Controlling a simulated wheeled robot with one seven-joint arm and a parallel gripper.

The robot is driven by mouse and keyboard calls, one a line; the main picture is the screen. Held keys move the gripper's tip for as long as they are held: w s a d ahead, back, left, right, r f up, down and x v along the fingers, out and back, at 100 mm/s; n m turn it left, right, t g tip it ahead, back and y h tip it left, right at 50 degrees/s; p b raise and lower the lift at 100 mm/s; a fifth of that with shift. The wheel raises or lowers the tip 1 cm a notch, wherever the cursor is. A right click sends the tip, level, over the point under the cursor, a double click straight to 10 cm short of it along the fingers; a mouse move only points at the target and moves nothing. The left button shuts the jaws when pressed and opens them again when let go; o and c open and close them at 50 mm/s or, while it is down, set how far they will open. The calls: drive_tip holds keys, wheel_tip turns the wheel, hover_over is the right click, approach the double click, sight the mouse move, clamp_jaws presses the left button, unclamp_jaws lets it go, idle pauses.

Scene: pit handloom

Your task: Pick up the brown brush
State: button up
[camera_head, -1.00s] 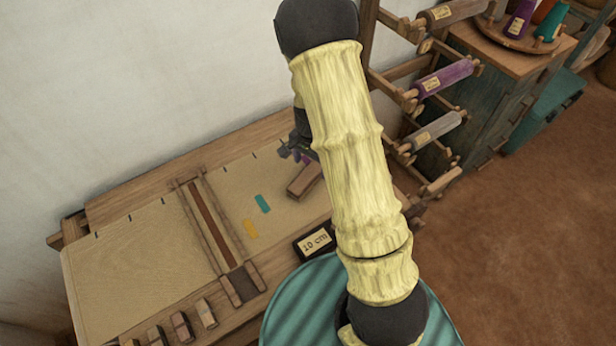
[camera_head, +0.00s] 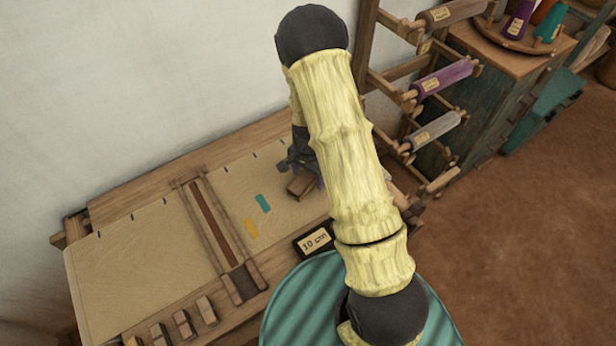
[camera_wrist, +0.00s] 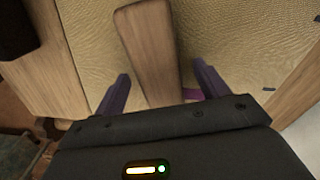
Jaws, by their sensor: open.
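The brown brush (camera_head: 301,186) shows as a wooden block on the woven cloth, right of the yellow and teal patches. In the wrist view the brush (camera_wrist: 150,45) runs from the top down between my fingers, with its near end close to the palm. My gripper (camera_wrist: 162,88) is open, with one purple finger on each side of the brush and a gap on both sides. In the head view my gripper (camera_head: 301,164) is at the brush's far end, partly hidden by my arm. I cannot tell the fingertips' height above the cloth.
The cloth (camera_head: 140,255) lies on a wooden loom with a crossing beam (camera_head: 208,225). A "10 cm" sign (camera_head: 314,241) stands near the brush. Several small blocks (camera_head: 183,323) line the front edge. A spool rack (camera_head: 410,95) stands at right.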

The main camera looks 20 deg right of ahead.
sight(308, 175)
idle(0.4)
drive_tip(key=c, duration=1.1)
wheel_tip(308, 175, up, 10)
drive_tip(key=shift+r+b, duration=0.1)
drive_tip(key=shift+b, duration=0.35)
